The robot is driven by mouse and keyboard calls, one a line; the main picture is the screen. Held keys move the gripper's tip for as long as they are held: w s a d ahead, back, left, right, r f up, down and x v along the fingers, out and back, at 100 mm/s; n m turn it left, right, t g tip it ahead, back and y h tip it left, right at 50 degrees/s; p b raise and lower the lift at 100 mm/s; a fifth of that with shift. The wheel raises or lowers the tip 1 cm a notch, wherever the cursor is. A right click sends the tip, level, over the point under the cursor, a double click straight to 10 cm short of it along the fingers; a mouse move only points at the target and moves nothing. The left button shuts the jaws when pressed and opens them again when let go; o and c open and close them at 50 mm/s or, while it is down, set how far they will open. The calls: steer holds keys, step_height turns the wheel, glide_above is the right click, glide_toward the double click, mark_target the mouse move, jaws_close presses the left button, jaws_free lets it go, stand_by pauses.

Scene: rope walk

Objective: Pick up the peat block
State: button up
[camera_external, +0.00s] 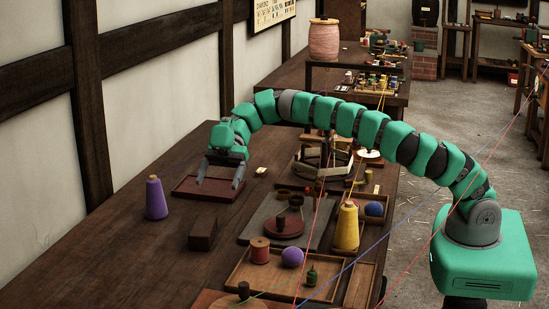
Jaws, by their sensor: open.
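A dark brown block (203,234), which looks like the peat block, lies on the wooden table left of the grey board. My gripper (219,184) hangs open and empty over the dark red tray, above and behind the block in the picture. Its two fingers point down and are apart from the block. Whether the fingertips touch the tray cannot be told.
A purple cone (156,198) stands left of the block. The dark red tray (192,189) lies behind it. To the right are a grey board (252,230), a yellow cone (346,227) and a wooden tray (236,283) with spools and a ball. The table's front left is clear.

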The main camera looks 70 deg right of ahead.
glide_toward(204, 224)
steer(key=x, duration=0.4)
steer(key=shift+w+a+r+b, duration=0.1)
steer(key=shift+w+r+b, duration=0.1)
steer(key=shift+b, duration=0.15)
steer(key=shift+f+b+x, duration=0.25)
steer(key=shift+b+x, duration=0.05)
steer(key=shift+x, duration=2.2)
steer(key=shift+s, duration=0.15)
steer(key=c, duration=1.3)
